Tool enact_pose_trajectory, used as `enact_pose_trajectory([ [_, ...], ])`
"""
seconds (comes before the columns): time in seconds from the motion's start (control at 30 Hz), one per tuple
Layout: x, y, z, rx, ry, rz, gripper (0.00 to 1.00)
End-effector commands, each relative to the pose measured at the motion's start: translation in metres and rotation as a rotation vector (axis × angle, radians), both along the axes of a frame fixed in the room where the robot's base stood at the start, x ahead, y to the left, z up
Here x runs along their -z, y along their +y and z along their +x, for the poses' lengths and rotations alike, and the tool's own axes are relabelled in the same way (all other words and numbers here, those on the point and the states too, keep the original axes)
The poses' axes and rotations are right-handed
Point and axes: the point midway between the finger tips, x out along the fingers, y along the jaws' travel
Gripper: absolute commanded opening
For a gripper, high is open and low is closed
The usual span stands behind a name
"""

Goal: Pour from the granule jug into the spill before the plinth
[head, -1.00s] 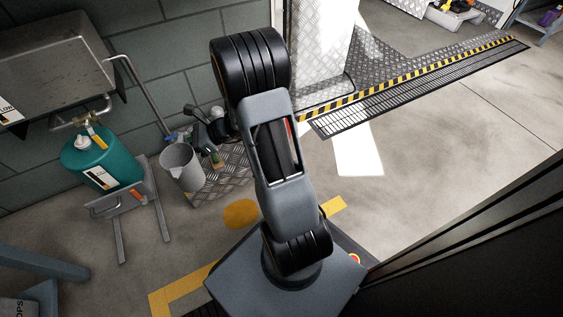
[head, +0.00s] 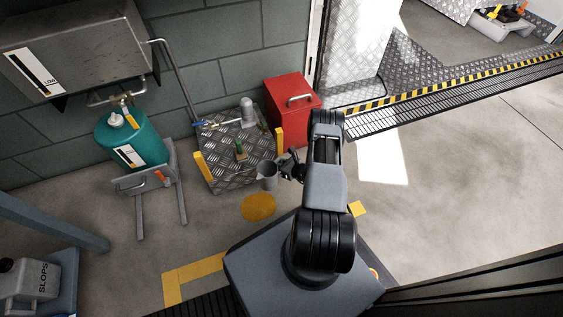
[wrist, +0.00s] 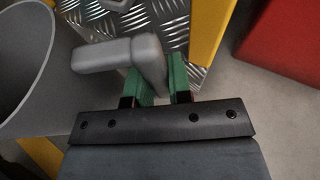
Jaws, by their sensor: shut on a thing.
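The granule jug (head: 267,177) is grey and open-topped, held in the air at the front edge of the plinth (head: 221,183). It looks roughly upright; its contents cannot be made out. My gripper (head: 287,168) is on the jug's right side. In the wrist view my gripper's green fingers (wrist: 163,82) are shut on the jug's grey handle, and the jug's wide mouth (wrist: 22,62) is at the left. The spill (head: 258,207) is an orange-yellow patch on the floor before the plinth, just below the jug in the head view.
A red box (head: 292,105) stands behind right. A teal tank (head: 132,142) sits on a stand at left. Floor around the spill is clear.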

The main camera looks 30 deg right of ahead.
Motion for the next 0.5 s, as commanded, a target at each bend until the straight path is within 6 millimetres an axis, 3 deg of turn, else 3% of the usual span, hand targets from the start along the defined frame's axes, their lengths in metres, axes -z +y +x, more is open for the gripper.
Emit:
enact_pose_trajectory([
  [0.17, 0.001, -0.011, 0.007, 0.019, -0.008, -0.011, 0.00],
  [0.5, -0.014, -0.004, 0.006, 0.017, -0.058, -0.160, 0.00],
])
